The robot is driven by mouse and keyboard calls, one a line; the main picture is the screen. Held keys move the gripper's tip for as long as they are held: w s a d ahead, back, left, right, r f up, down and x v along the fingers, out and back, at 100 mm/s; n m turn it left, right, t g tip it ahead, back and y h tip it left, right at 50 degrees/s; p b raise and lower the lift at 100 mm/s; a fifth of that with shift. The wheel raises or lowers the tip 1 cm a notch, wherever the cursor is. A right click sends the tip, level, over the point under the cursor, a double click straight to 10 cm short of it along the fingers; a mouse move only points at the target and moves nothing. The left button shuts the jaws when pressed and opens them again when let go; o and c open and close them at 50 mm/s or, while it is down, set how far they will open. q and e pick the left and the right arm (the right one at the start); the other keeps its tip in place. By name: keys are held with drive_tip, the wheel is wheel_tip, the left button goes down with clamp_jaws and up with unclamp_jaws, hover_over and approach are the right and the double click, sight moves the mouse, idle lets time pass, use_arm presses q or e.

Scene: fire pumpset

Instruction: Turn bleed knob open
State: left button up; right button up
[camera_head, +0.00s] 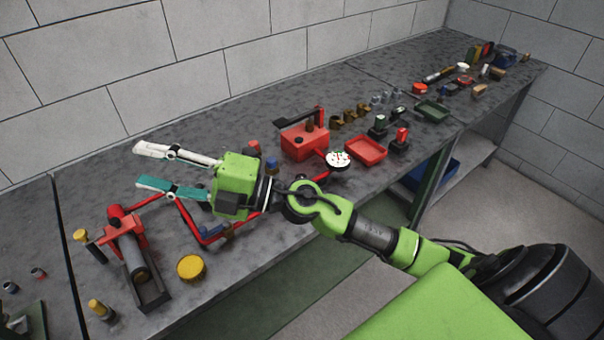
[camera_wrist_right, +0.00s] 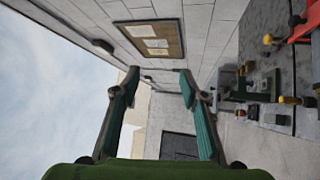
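A red pump box (camera_head: 305,141) with a black lever and a round white gauge (camera_head: 338,160) stands on the grey bench. A red pipe (camera_head: 187,215) runs near a grey cylinder (camera_head: 133,258) in a red and dark frame at the left. A small blue-topped piece (camera_head: 271,165) stands by the pump, and a yellow-topped knob (camera_head: 80,235) is beside the frame. I cannot tell which part is the bleed knob. My right gripper (camera_head: 142,166) is open and empty, seen above the pipe; it also shows in the right wrist view (camera_wrist_right: 160,75). My left gripper is out of view.
A yellow disc (camera_head: 191,268) lies near the front edge. A red tray (camera_head: 366,151), a green tray (camera_head: 432,111) and several small fittings are to the right. A brick wall (camera_head: 210,60) backs the bench. The bench behind my right gripper is mostly clear.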

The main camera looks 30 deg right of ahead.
wheel_tip(320, 180, down, 2)
drive_tip(key=s+a+n+g, duration=0.1)
drive_tip(key=a+n+g, duration=0.1)
drive_tip(key=n+g, duration=0.2)
drive_tip(key=n+g+h, duration=0.1)
drive_tip(key=g+h, duration=0.3)
drive_tip(key=h, duration=1.4)
approach(301, 177)
drive_tip(key=p+x, duration=0.4)
drive_tip(key=x, duration=0.3)
drive_tip(key=shift+r+p, duration=0.1)
drive_tip(key=shift+p, duration=0.25)
drive_tip(key=shift+w+d+f, duration=0.15)
drive_tip(key=shift+w+f, duration=0.1)
drive_tip(key=shift+f, duration=0.4)
drive_tip(key=c, duration=1.1)
